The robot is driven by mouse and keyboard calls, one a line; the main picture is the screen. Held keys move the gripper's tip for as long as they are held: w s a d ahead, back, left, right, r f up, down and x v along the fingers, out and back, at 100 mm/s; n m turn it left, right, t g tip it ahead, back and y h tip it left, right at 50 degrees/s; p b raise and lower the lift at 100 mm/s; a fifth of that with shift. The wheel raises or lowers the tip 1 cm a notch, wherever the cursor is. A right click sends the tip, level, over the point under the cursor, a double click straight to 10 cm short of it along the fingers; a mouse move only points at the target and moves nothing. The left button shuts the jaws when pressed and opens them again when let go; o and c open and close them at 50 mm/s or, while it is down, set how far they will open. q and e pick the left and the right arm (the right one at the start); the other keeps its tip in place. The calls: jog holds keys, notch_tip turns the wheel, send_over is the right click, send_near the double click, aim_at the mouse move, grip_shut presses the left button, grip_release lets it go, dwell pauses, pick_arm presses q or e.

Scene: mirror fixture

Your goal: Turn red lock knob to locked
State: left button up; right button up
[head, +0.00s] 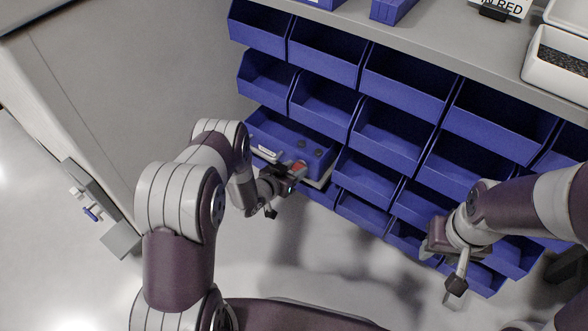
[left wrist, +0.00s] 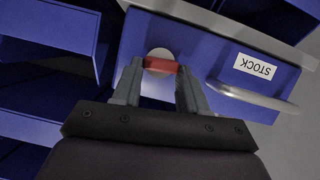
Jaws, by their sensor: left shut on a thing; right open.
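The red lock knob (left wrist: 160,64) is a short red bar on a pale round plate, on the front of a blue drawer (left wrist: 205,52) labelled STOCK. My left gripper (left wrist: 159,80) is shut on the knob, one grey finger at each end of the bar. In the head view the red knob (head: 299,166) shows just beyond my left gripper (head: 289,182), which partly hides it. I cannot tell the knob's lock position from its angle. My right gripper (head: 453,274) is open and empty, low at the right, in front of the lower bins.
Rows of open blue bins (head: 325,103) surround the drawer under a grey counter (head: 445,55). A silver bar handle (left wrist: 254,97) crosses the drawer front beside the knob. A grey cabinet side (head: 120,80) stands at the left. Grey floor is open below.

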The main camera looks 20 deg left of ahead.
pick_arm(q)
jog(key=shift+a+n+h, duration=0.2)
jog(key=shift+n+h, duration=0.4)
jog(key=shift+n, duration=0.3)
jog(key=shift+w+a+f+n+g+h, duration=0.15)
jog(key=shift+n+g+h, duration=0.15)
jog(key=shift+n+h, duration=0.25)
jog(key=n, duration=0.1)
jog(key=n+h, duration=0.1)
jog(key=shift+a+f+n+h, duration=0.15)
jog(key=shift+f+n+h, duration=0.1)
jog(key=shift+n, duration=0.1)
jog(key=n+h+b, duration=0.1)
jog(key=n+h, duration=0.1)
jog(key=n, duration=0.1)
jog(key=shift+a+f+b, duration=0.1)
jog(key=shift+f+b, duration=0.2)
jog(key=shift+b, duration=0.1)
jog(key=n+b, duration=0.1)
jog(key=n, duration=0.1)
jog(key=n+t+h+b, duration=0.1)
jog(key=shift+f+n, duration=0.2)
jog(key=shift+n, duration=0.2)
jog(key=shift+w+n, duration=0.1)
jog(key=shift+n, duration=0.2)
jog(key=o, duration=1.1)
jog(key=shift+c, duration=0.2)
